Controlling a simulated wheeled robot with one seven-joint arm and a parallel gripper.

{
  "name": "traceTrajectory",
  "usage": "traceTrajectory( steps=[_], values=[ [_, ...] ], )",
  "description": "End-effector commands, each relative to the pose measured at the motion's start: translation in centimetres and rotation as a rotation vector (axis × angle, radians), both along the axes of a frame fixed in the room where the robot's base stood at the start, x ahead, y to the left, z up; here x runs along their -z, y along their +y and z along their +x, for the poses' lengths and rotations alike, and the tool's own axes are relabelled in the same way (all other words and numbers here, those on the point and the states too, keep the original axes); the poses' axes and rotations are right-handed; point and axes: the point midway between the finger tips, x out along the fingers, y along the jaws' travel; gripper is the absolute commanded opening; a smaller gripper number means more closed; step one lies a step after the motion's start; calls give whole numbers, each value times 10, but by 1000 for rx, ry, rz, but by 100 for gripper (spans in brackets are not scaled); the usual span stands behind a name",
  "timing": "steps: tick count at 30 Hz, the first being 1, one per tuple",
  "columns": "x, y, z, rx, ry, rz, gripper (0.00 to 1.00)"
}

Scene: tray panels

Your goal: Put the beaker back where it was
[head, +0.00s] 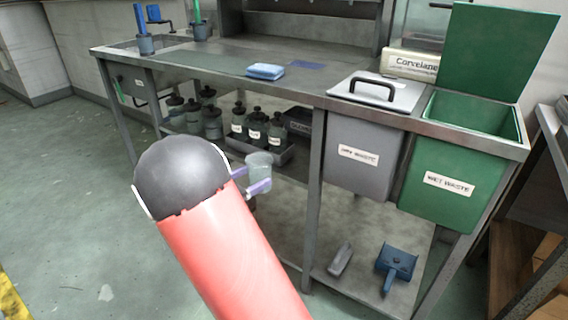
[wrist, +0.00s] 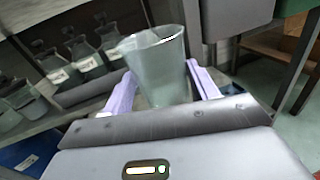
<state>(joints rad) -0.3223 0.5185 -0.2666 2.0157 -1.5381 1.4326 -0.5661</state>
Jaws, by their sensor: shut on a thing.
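The beaker (head: 260,160) is clear, wide-mouthed and slightly tapered. My gripper (head: 249,180) is shut on it, with a lilac finger on each side. In the head view it is held in front of the bench's lower shelf, roughly upright, and my arm hides part of the area below. In the wrist view the beaker (wrist: 157,62) stands between the lilac fingers of my gripper (wrist: 163,88), its spout to the left and its base hidden behind the gripper body. Which spot the beaker came from does not show.
Dark-capped labelled bottles (head: 256,126) stand in a tray (head: 282,155) on the lower shelf, with several jars (head: 212,122) to their left. Grey (head: 364,150) and green (head: 452,170) waste bins hang right.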

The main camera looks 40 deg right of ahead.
Motion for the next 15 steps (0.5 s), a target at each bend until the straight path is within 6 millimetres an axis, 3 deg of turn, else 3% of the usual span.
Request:
traceTrajectory(
  steps=[12, 15],
  values=[
    [-4, -5, -2, 14, 1, 0, 34],
    [-4, -15, -1, 16, 0, -1, 34]
  ],
)
